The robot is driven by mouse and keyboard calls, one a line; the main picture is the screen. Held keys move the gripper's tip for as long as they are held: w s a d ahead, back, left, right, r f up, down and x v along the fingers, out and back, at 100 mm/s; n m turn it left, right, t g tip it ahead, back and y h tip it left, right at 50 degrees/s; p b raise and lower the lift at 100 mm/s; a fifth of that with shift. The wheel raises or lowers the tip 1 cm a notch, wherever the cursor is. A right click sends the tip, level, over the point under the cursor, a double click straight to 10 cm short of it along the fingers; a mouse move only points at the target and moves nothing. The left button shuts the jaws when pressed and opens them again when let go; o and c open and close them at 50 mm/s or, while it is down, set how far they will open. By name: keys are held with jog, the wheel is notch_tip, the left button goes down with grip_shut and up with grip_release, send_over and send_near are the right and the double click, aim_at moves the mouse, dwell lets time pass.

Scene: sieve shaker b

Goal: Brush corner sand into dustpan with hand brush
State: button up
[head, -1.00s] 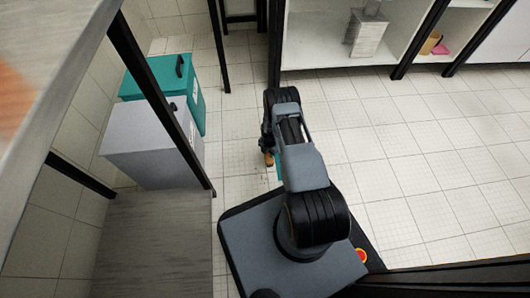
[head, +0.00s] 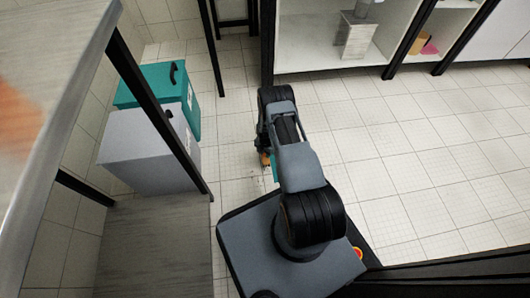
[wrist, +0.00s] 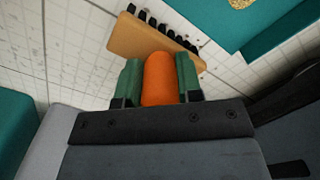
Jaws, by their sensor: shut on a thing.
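My gripper (wrist: 160,80) is shut on the orange handle of the hand brush (wrist: 143,36), between its two green fingers. The brush has a flat wooden head with a row of black bristles pointing away from the gripper. The teal dustpan (wrist: 283,31) lies on the floor at the upper right of the wrist view, apart from the brush. A patch of tan sand (wrist: 240,3) shows in it at the frame's top edge. In the head view my arm hides most of the dustpan (head: 275,172), and the brush (head: 265,159) shows only as an orange-brown bit.
A grey box (head: 150,155) and a teal box (head: 150,85) stand at the left behind a black post (head: 155,100). White open shelving (head: 330,45) stands at the back. The tiled floor (head: 420,160) at the right is clear.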

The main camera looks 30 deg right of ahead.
jog(key=s+a, duration=0.1)
jog(key=a, duration=0.4)
jog(key=s+a+p, duration=0.1)
jog(key=s+a, duration=0.1)
jog(key=a, duration=0.2)
jog(key=s+a+p, duration=0.1)
jog(key=s+a, duration=0.1)
jog(key=a, duration=0.3)
jog(key=shift+s+a+f, duration=0.15)
jog(key=shift+a+f, duration=0.15)
jog(key=shift+a, duration=0.05)
jog(key=shift+f, duration=0.2)
jog(key=shift+f+b, duration=0.95)
jog(key=shift+b, duration=0.15)
jog(key=shift+d, duration=0.15)
jog(key=shift+s+d, duration=0.3)
jog(key=shift+d, duration=0.65)
jog(key=shift+s+d, duration=0.3)
jog(key=shift+d, duration=0.6)
jog(key=shift+s+d, duration=0.3)
jog(key=shift+d, duration=0.65)
jog(key=shift+d, duration=0.1)
jog(key=shift+s+d, duration=0.3)
jog(key=shift+d, duration=0.65)
jog(key=shift+s+d, duration=0.35)
jog(key=shift+d, duration=0.6)
jog(key=shift+s+d, duration=0.3)
jog(key=shift+d, duration=0.65)
